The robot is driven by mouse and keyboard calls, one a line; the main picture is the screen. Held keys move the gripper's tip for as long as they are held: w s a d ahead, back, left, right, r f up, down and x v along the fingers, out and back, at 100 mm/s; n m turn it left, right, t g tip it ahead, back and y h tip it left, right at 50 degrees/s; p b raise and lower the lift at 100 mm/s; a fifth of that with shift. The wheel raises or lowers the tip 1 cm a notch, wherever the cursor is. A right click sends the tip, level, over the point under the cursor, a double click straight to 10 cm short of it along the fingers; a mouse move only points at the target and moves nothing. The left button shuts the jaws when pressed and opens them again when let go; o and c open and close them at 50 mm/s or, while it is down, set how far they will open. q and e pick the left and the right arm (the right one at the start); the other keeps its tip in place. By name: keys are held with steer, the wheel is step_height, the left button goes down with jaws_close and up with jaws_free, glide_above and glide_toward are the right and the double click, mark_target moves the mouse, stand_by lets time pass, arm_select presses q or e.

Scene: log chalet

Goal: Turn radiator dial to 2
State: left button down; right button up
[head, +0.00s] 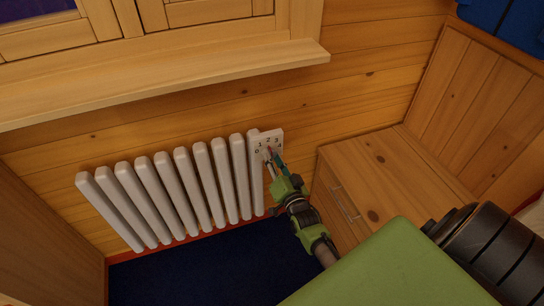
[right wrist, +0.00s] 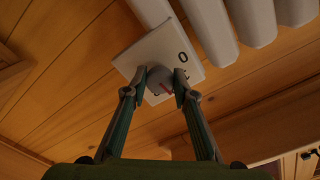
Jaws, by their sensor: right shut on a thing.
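The white radiator (head: 205,190) hangs on the log wall under the window sill. Its dial plate (head: 277,134), with small printed numbers, is at its upper right end. In the right wrist view the plate (right wrist: 154,48) shows tilted, with a 0 legible on it. The grey round dial (right wrist: 159,76) has a red mark; which number it points to I cannot tell. My right gripper (head: 272,159) reaches the dial from below right. In the right wrist view its two fingers (right wrist: 160,80) are shut on opposite sides of the dial. My left gripper is out of view.
A wooden cabinet (head: 390,165) with a drawer handle stands right of the radiator, close to my right arm. The window sill (head: 180,80) juts out above. Dark blue floor (head: 190,275) lies below.

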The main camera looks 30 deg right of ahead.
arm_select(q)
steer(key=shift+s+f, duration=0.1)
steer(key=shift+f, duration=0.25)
arm_select(e)
steer(key=shift+m, duration=0.6)
steer(key=shift+r, duration=0.1)
steer(key=o, duration=1.1)
steer(key=shift+d, duration=0.1)
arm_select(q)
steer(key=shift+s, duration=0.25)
arm_select(e)
steer(key=v, duration=1.2)
